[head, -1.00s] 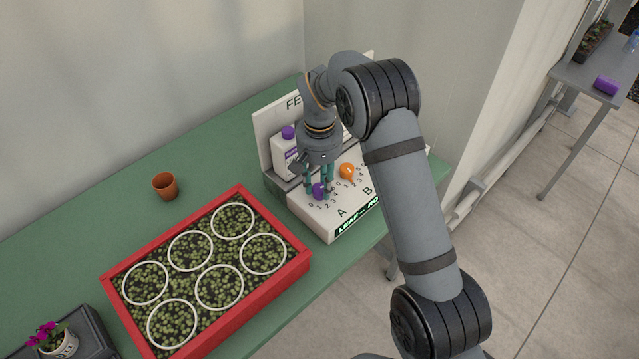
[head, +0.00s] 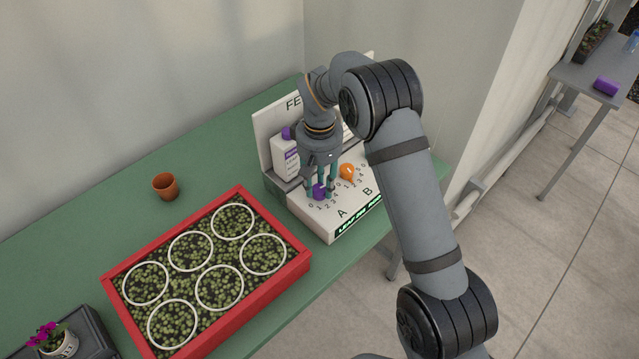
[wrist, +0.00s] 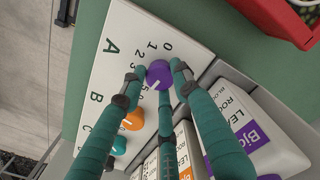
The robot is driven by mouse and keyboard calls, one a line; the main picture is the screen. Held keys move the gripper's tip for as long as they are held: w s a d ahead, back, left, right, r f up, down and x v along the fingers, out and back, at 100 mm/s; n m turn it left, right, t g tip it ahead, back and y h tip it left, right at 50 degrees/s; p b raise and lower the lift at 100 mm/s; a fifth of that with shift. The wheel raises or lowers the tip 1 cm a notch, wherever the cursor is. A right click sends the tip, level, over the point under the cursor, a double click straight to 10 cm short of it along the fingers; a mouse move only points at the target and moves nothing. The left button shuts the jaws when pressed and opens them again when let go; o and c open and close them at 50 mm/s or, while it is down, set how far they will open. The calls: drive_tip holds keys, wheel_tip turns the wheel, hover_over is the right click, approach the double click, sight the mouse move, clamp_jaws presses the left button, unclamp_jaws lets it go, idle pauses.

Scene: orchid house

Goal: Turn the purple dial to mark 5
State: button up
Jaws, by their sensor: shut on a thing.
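The purple dial (head: 319,192) is on the sloped white panel (head: 335,222), in the section lettered A, with printed numbers around one side. My gripper (head: 320,188) is over it, fingers pointing down. In the wrist view my gripper (wrist: 158,78) has its three teal fingers closed around the purple dial (wrist: 158,74), with dark fingertips at its sides. A short pale line shows on the dial's lower part in that view. Numbers 0, 1, 2 and 3 are readable there; a fingertip partly covers the higher ones, so the exact setting is unclear.
An orange dial (head: 347,171) sits close by in section B, and a teal dial (wrist: 119,146) lies beyond it. White bottles (wrist: 240,125) stand behind the panel. A red-framed planting tray (head: 285,277) and a terracotta pot (head: 166,186) are to the left.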

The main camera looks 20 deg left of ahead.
sight(319, 189)
drive_tip(key=o, duration=1.2)
wheel_tip(319, 189, up, 12)
drive_tip(key=shift+f, duration=0.1)
wheel_tip(319, 189, down, 12)
drive_tip(key=shift+r, duration=0.1)
idle(0.5)
